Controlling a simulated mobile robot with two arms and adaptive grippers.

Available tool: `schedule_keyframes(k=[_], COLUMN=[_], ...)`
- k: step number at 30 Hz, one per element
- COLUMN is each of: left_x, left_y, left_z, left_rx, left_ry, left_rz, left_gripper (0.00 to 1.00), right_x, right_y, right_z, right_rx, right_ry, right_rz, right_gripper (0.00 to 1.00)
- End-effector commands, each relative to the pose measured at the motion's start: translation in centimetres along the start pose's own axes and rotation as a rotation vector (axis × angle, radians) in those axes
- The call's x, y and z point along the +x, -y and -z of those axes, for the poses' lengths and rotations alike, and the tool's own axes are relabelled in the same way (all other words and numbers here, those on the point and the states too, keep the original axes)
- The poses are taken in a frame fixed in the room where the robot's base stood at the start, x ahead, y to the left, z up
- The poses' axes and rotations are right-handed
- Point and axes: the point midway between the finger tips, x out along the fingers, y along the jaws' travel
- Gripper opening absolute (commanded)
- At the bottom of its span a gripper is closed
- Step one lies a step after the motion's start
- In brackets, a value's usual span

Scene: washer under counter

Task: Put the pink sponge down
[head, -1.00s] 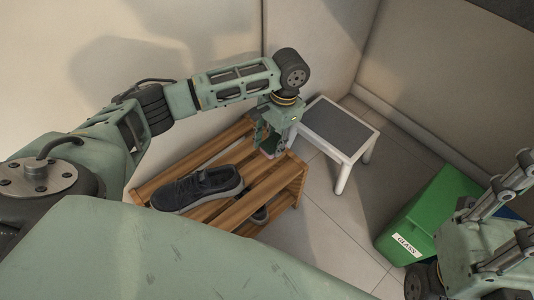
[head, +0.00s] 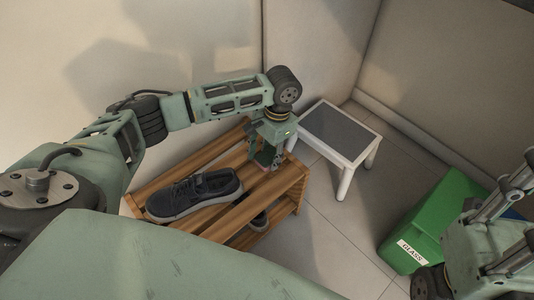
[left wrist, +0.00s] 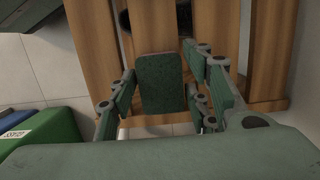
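My left gripper (head: 265,158) points down at the right end of a slatted wooden rack (head: 232,214). In the left wrist view its two fingers (left wrist: 160,98) flank a dark green, rounded rectangular pad (left wrist: 162,83). I take it to be the sponge's scouring face; its pink part is not clear to see. In the head view the sponge is mostly hidden by the gripper, close over the rack's slats. I cannot tell whether it touches them.
A dark shoe (head: 194,194) lies on the rack left of the gripper, and another shoe is partly visible below. A white step stool (head: 341,136) with a dark top stands behind right. A green GLASS bin (head: 432,222) stands at right. Walls close off the back; tiled floor between is clear.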

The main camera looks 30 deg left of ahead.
Motion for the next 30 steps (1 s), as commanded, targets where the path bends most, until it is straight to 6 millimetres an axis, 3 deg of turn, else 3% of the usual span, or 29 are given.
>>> schedule_keyframes(k=[13,16,19,25,30], left_x=[-0.2,-1.7,-3.8,-8.7,-10.2], left_y=[0.1,0.1,0.0,0.0,0.0], left_z=[0.0,-0.1,-0.1,-0.1,0.0], left_rx=[-0.001,-0.001,0.000,0.000,0.000], left_ry=[-0.002,-0.002,-0.004,-0.003,-0.002], left_rz=[0.002,0.002,0.000,0.000,0.000], left_gripper=[0.56,0.56,0.56,0.56,0.56], right_x=[-0.3,0.8,0.4,3.2,2.9], right_y=[0.0,0.0,0.0,0.0,-0.4], right_z=[-0.1,0.1,0.3,0.8,-3.7], right_rx=[0.001,0.000,0.004,0.003,-0.009], right_ry=[0.001,-0.005,0.035,0.030,0.243], right_rz=[0.000,0.002,-0.014,-0.012,-0.014], right_gripper=[0.33,0.33,0.33,0.33,0.33])
